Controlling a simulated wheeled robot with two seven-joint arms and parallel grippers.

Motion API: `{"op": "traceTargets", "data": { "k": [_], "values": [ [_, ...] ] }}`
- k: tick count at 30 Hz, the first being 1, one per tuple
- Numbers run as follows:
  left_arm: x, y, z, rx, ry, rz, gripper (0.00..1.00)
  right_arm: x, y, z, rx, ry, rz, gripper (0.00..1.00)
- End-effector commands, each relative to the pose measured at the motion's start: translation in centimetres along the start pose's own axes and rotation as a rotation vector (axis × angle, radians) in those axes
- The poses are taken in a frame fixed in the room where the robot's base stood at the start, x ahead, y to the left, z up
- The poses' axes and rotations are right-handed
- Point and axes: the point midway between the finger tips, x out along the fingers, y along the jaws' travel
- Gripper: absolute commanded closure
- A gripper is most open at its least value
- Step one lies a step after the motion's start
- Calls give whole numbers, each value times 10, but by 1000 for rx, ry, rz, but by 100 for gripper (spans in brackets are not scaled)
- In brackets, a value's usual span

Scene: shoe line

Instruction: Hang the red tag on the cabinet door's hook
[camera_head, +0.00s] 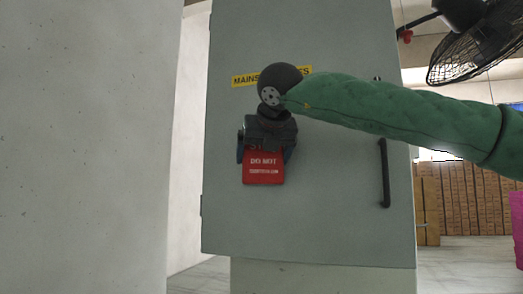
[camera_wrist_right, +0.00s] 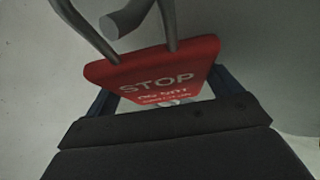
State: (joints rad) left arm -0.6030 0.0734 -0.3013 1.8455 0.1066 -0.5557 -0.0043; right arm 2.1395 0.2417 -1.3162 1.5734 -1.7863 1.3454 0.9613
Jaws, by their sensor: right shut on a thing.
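The red tag (camera_head: 264,170) hangs upright in front of the cabinet door (camera_head: 330,215), with white lettering. In the right wrist view the tag (camera_wrist_right: 165,70) reads STOP, and a grey wire loop (camera_wrist_right: 170,22) rises from its top edge. My right gripper (camera_head: 266,152) is shut on the tag, with a blue finger at each side. The hook (camera_wrist_right: 125,17), a grey rod with a rounded end, shows between the two legs of the loop. I cannot tell whether the loop is around it. In the head view my gripper hides the hook. My left gripper is out of view.
A yellow label (camera_head: 250,80) is on the door behind my right wrist. A black door handle (camera_head: 384,173) is at the door's right. A pale wall (camera_head: 80,150) fills the left. A black fan (camera_head: 478,45) and stacked brown boxes (camera_head: 465,198) are at the right.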

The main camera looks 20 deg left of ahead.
Motion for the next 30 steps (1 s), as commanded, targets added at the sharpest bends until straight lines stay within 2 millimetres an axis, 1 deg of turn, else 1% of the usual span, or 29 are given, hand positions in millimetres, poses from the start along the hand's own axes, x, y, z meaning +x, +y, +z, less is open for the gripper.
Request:
{"op": "traceTargets", "data": {
  "k": [1, 3, 4, 5, 11, 14, 17, 24, 30],
  "values": [
    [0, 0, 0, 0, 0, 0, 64, 11, -13, 0, 13, 6, -15, 34],
    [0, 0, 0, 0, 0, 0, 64, 11, -13, 0, 13, 6, -15, 34],
    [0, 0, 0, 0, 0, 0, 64, 11, -13, 0, 13, 6, -15, 6],
    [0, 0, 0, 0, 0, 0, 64, 11, -13, 0, 13, 6, -15, 0],
    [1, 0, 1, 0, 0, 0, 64, 10, -13, 0, 13, 6, -15, 0],
    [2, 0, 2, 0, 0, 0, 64, 3, -13, -1, 13, 5, -16, 0],
    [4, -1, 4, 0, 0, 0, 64, -11, -11, -1, 12, 3, -16, 0],
    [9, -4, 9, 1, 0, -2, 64, -58, -3, -1, 6, -8, -12, 0],
    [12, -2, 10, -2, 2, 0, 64, -86, 4, -2, -1, -11, -7, 0]
  ]
}}
